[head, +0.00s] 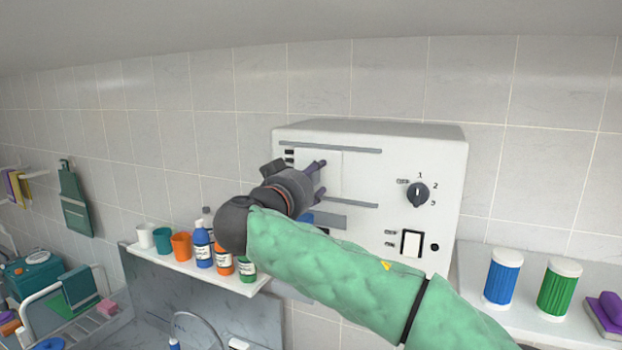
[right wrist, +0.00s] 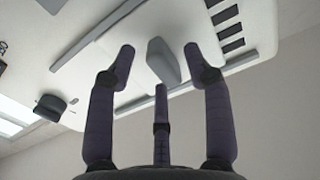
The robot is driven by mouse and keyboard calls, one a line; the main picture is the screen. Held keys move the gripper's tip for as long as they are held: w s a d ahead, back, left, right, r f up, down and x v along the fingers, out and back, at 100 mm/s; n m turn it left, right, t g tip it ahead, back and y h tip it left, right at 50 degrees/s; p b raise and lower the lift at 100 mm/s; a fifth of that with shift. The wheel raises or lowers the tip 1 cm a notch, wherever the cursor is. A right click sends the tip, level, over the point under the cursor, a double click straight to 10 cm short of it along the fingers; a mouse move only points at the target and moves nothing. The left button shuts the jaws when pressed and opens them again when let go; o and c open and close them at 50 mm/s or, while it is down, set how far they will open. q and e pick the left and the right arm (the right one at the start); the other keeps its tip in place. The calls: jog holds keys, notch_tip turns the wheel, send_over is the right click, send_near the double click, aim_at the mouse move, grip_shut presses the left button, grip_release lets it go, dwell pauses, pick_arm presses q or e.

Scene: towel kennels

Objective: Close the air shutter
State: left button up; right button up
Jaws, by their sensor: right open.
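A white wall box (head: 390,150) carries the air shutter (head: 331,172), a pale flat panel between an upper and a lower grey rail. Dark vent slots show beside its left edge in the head view, and also in the right wrist view (right wrist: 228,28). A grey wedge-shaped handle (right wrist: 163,62) stands out from the shutter in the right wrist view. My right gripper (head: 312,178) is open at the shutter. In the right wrist view its fingers (right wrist: 159,55) lie on either side of the handle, with visible gaps. My left gripper is not in view.
A black dial (head: 418,194) and a white rocker switch (head: 411,243) are on the box's right side. A shelf (head: 180,264) with cups and bottles is below left. A right ledge holds blue (head: 503,280) and green (head: 558,290) canisters.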

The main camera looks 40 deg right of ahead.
grip_shut()
jog(key=shift+w+a+b, duration=0.3)
jog(key=shift+w+a, duration=0.15)
jog(key=shift+w, duration=0.3)
jog(key=shift+w+a+b, duration=0.25)
jog(key=shift+w+a, duration=0.15)
jog(key=shift+w, duration=0.35)
jog(key=shift+s+d, duration=0.1)
jog(key=shift+c, duration=0.2)
grip_release()
jog(key=shift+o, duration=0.2)
jog(key=shift+w, duration=0.2)
jog(key=shift+s, duration=0.1)
